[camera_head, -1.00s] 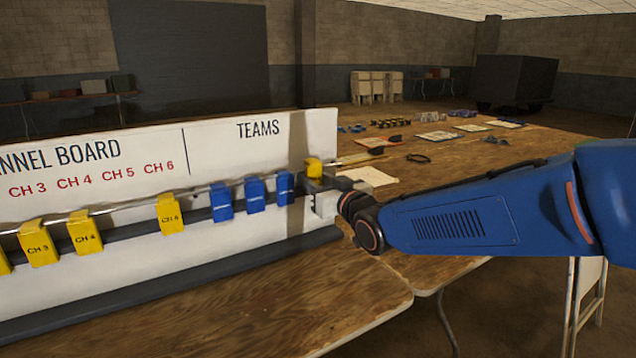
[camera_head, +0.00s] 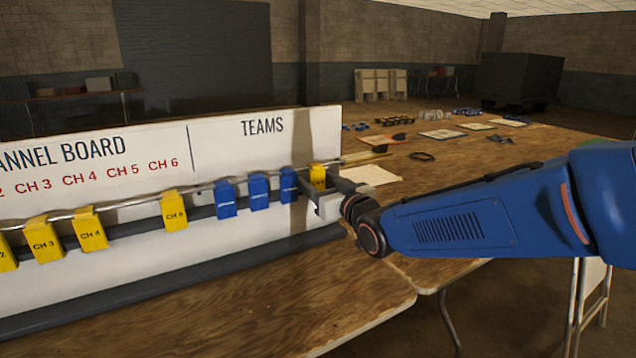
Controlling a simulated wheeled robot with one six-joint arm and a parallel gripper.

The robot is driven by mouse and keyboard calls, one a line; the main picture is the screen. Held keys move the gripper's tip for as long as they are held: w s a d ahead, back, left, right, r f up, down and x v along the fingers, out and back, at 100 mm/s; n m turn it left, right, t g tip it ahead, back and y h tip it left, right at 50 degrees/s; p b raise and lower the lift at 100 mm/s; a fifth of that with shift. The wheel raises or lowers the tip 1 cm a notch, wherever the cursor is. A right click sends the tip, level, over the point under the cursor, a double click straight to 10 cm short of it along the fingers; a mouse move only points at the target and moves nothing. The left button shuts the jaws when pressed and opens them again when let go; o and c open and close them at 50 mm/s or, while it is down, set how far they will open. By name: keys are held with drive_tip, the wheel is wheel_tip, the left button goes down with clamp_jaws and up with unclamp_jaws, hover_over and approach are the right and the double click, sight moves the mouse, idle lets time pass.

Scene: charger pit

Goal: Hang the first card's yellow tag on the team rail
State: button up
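The yellow tag (camera_head: 318,175) is at the right end of the rail (camera_head: 331,161), under the TEAMS heading, just right of the blue tags. It hangs over the rail like its neighbours; its lower part is partly hidden by my gripper. My gripper (camera_head: 326,192) is around the tag's lower part with its fingers spread apart, one on either side. Three blue tags (camera_head: 258,192) hang to its left on the same rail.
The white channel board (camera_head: 110,265) stands on the wooden table (camera_head: 235,322). More yellow tags (camera_head: 90,229) hang on its left part under the channel labels. A sheet of paper (camera_head: 372,176) lies behind my gripper. Another table with small items extends behind.

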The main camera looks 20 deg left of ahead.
drive_tip(key=shift+d, duration=0.1)
drive_tip(key=v, duration=1.7)
drive_tip(key=d+f+m+h, duration=0.3)
drive_tip(key=d+f+h, duration=0.15)
drive_tip(key=d, duration=0.75)
drive_tip(key=d+f+m+h, duration=0.2)
drive_tip(key=d+f+h, duration=0.25)
drive_tip(key=d, duration=0.85)
drive_tip(key=s+d+f+m+g+h, duration=0.2)
drive_tip(key=s+d+f+g, duration=0.1)
drive_tip(key=s+d, duration=0.5)
drive_tip(key=s+d+f+m+g+h, duration=0.2)
drive_tip(key=s+d+f+m+g, duration=0.1)
drive_tip(key=s+d, duration=0.5)
drive_tip(key=s+f+g, duration=0.1)
drive_tip(key=s+f, duration=0.1)
drive_tip(key=s, duration=0.1)
drive_tip(key=shift+d+h, duration=0.3)
drive_tip(key=shift+d, duration=0.1)
drive_tip(key=shift+s, duration=0.1)
idle(0.8)
